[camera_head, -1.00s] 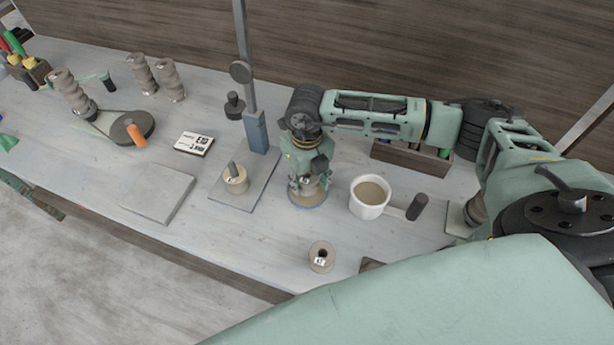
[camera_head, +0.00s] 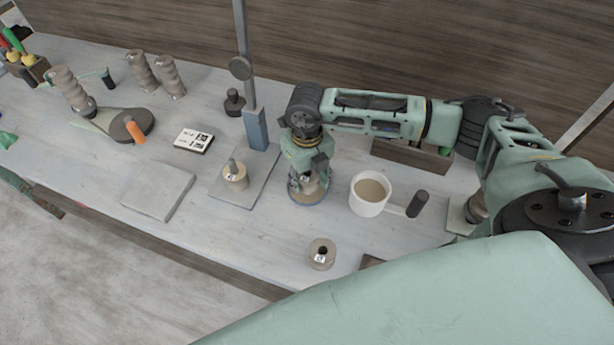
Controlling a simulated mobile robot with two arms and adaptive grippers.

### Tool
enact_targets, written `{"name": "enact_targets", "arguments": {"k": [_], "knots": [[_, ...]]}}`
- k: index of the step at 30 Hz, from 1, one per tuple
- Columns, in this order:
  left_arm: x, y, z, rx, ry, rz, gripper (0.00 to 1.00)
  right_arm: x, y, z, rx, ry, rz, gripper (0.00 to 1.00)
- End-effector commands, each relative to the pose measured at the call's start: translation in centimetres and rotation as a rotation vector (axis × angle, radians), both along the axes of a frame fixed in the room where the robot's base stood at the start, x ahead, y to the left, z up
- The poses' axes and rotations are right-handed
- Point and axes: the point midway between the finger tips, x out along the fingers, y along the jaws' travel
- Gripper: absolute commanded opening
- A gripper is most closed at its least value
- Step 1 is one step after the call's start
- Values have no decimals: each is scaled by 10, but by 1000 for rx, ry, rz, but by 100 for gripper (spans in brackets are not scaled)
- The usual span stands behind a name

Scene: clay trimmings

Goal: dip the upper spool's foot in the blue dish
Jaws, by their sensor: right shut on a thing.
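My right gripper (camera_head: 308,178) points down at the middle of the table and is shut on a tan spool (camera_head: 310,186), mostly hidden by the fingers. The spool is upright over the blue dish (camera_head: 305,202), whose rim shows below it. I cannot tell whether its foot touches what is inside the dish. My left gripper is not in view.
A white cup (camera_head: 368,196) with a dark handle stands just right of the dish. Left of it, a post stand (camera_head: 257,132) holds another tan piece (camera_head: 236,178) on its base.

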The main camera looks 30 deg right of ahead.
Motion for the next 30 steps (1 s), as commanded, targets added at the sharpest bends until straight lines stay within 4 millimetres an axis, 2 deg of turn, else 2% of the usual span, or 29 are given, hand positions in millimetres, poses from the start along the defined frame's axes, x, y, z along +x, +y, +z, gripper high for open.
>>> {"name": "enact_targets", "arguments": {"k": [30], "knots": [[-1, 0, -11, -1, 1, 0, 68, 0, 0, -12, 1, -1, 0, 8]]}}
